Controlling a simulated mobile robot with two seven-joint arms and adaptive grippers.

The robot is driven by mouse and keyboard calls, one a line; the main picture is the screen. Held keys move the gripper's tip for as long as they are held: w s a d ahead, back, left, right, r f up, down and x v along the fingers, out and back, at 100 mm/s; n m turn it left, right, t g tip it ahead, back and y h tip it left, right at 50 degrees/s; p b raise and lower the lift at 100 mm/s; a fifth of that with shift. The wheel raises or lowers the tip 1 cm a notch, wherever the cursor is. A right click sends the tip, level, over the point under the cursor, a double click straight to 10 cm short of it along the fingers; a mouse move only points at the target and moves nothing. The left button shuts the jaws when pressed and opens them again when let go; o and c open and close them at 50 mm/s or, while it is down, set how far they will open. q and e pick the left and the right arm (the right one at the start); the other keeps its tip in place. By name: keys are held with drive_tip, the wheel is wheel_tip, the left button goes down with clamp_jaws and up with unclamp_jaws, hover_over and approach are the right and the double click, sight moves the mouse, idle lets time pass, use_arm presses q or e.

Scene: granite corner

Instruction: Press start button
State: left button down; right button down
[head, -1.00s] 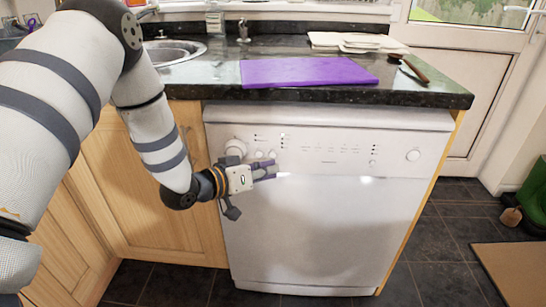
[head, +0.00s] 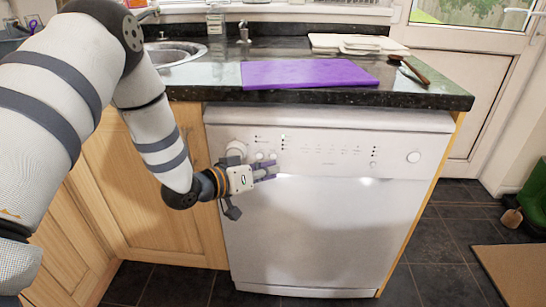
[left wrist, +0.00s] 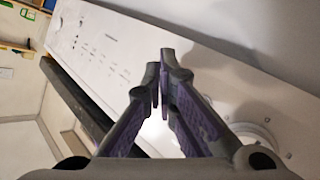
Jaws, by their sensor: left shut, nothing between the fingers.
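The white dishwasher (head: 318,230) stands under the counter, with its door closed. Its control panel (head: 325,140) has small buttons and marks, a round dial (head: 236,148) at the left and a round button (head: 413,157) at the right end. I cannot read which one is start. My left gripper (head: 274,172) is shut and empty, pointing right across the panel's lower left part, just below the small round buttons (head: 265,156). In the left wrist view its fingertips (left wrist: 164,58) meet in front of the panel (left wrist: 100,55); contact with it is unclear. My right gripper is not in view.
The dark granite counter (head: 215,75) overhangs the panel. A purple board (head: 305,73), pale boards (head: 355,43) and a wooden-handled utensil (head: 414,72) lie on it. Wooden cupboards (head: 150,190) adjoin at left. The tiled floor (head: 430,240) in front is mostly clear.

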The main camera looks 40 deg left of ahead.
use_arm(q)
drive_tip(key=shift+w, duration=0.1)
idle(0.4)
drive_tip(key=shift+w+a, duration=0.2)
drive_tip(key=shift+w, duration=0.1)
